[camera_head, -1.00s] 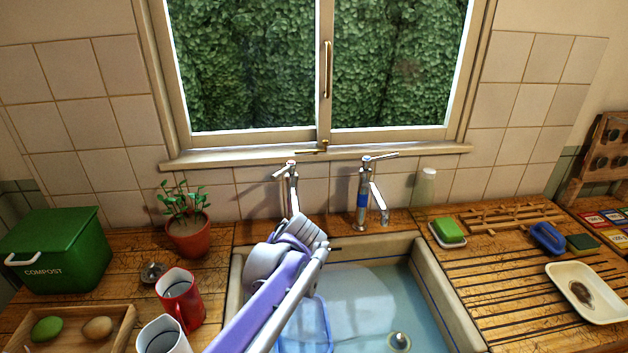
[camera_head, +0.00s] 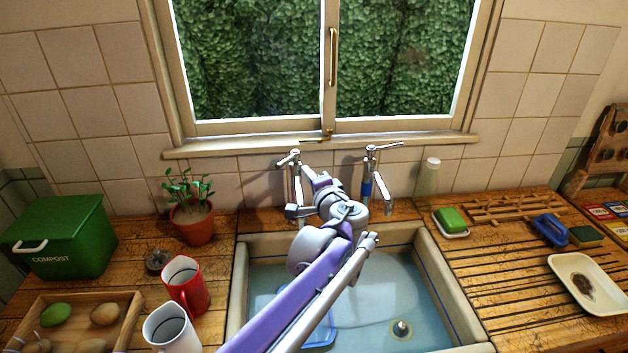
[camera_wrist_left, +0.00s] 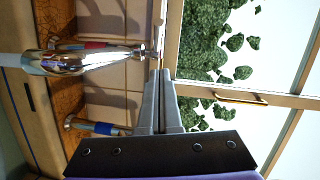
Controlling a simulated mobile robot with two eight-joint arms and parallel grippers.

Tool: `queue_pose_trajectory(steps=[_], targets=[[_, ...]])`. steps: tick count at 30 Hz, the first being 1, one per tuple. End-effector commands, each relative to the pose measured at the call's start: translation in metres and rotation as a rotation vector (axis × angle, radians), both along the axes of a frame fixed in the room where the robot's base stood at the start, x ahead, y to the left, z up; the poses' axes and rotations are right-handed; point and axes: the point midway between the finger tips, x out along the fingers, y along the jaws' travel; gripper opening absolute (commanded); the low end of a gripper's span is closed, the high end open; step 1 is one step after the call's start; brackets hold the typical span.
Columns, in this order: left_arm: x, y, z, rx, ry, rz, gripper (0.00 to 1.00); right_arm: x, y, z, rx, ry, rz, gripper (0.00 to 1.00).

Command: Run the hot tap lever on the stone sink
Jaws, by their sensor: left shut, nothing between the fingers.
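The stone sink (camera_head: 238,300) holds water. The left chrome tap (camera_head: 296,185) is the hot one, with a red band (camera_wrist_left: 95,45) visible in the left wrist view. Its lever (camera_head: 288,159) sits on top, partly seen. The right tap (camera_head: 367,185) has a blue band, also in the left wrist view (camera_wrist_left: 108,130). My left gripper (camera_wrist_left: 158,76) is shut and empty, its fingertips close beside the hot tap's top; I cannot tell whether they touch the lever. In the head view my wrist hides part of the space between the taps. My right gripper is out of view.
A window (camera_head: 320,139) with its sill is close behind the taps. Left of the sink are a plant pot (camera_head: 194,224), a red mug (camera_head: 187,285), a white mug (camera_head: 170,330) and a green compost bin (camera_head: 62,240).

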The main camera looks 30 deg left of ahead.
Motion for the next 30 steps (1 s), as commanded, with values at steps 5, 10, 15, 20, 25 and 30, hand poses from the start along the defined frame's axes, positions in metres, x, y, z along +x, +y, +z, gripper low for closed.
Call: queue_pose_trajectory(steps=[5, 10, 15, 20, 25, 30], targets=[[0.022, 0.031, -0.005, -0.001, 0.0, 0.003, 0.0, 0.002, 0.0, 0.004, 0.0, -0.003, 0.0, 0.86], [0.015, 0.055, -0.009, 0.0, 0.001, 0.003, 0.0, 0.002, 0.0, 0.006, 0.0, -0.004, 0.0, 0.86], [0.014, 0.065, -0.012, 0.0, 0.0, 0.001, 0.0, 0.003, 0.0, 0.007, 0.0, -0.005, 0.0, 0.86], [0.014, 0.066, -0.012, -0.001, 0.001, 0.0, 0.0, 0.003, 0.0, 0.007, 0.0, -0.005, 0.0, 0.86], [0.014, 0.066, -0.012, -0.001, 0.001, 0.0, 0.0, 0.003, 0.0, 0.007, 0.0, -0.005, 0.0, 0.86], [0.01, 0.079, -0.012, 0.0, -0.002, 0.003, 0.0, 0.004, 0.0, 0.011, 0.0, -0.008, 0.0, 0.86]])
